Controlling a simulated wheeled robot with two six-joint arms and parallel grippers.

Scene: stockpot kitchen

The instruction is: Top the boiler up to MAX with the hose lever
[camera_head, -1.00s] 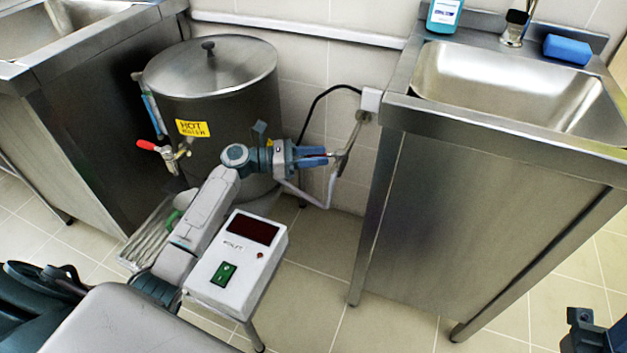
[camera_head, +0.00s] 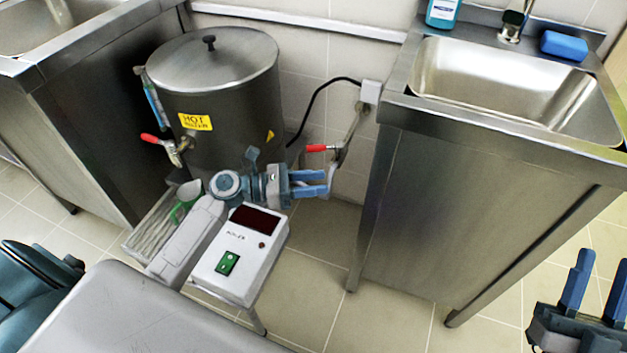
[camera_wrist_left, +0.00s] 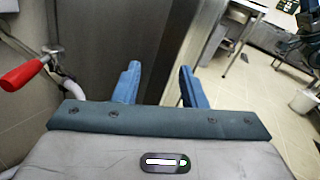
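The steel boiler (camera_head: 222,138) with a lid and a yellow HOT label stands between two counters. A sight tube (camera_head: 153,100) runs up its left side; I cannot read its level or a MAX mark. The hose lever (camera_head: 318,148) has a red handle pointing left from the wall pipe; it also shows in the left wrist view (camera_wrist_left: 22,76). My left gripper (camera_head: 326,183) is just below the lever, apart from it, with open, empty fingers; they also show in the left wrist view (camera_wrist_left: 158,88). My right gripper (camera_head: 598,275) is open and empty at the lower right.
A red-handled tap (camera_head: 164,143) sits on the boiler's front, above a ribbed tray (camera_head: 150,238). A white control box (camera_head: 238,262) with a dark display stands in front. A sink counter (camera_head: 480,210) is close on the right. Open floor lies between box and counter.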

